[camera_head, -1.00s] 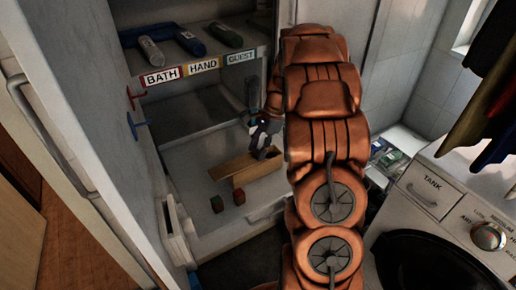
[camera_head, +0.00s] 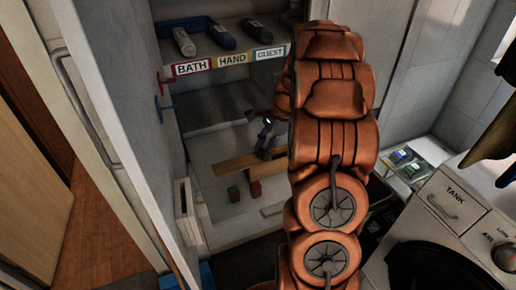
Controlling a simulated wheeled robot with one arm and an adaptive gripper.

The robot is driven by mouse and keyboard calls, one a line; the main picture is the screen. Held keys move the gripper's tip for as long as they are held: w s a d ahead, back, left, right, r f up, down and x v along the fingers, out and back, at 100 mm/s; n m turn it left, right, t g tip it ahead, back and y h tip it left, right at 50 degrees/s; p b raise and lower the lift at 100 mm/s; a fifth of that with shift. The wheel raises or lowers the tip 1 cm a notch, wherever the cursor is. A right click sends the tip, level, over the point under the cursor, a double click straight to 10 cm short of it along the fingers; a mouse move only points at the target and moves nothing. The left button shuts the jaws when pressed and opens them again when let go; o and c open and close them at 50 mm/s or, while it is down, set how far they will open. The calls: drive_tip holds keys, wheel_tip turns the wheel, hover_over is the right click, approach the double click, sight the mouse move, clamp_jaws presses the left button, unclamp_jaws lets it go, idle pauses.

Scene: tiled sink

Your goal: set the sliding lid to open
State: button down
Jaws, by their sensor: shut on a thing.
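A long wooden box (camera_head: 270,170) stands on the pale lower shelf of the open cabinet, partly behind my arm. Its flat wooden sliding lid (camera_head: 232,165) sticks out well past the box's left end. My gripper (camera_head: 264,151) is above the box, with its fingers low at the lid's right part and shut on it. The exact contact is small and dark. How much of the box's opening is uncovered cannot be told.
A green cube (camera_head: 233,193) and a red cube (camera_head: 255,189) sit in front of the box. The cabinet door (camera_head: 125,120) stands open at left. A washing machine (camera_head: 450,225) is at right.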

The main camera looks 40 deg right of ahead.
drive_tip(key=c, duration=0.6)
unclamp_jaws()
drive_tip(key=shift+c, duration=0.2)
drive_tip(key=v, duration=1.2)
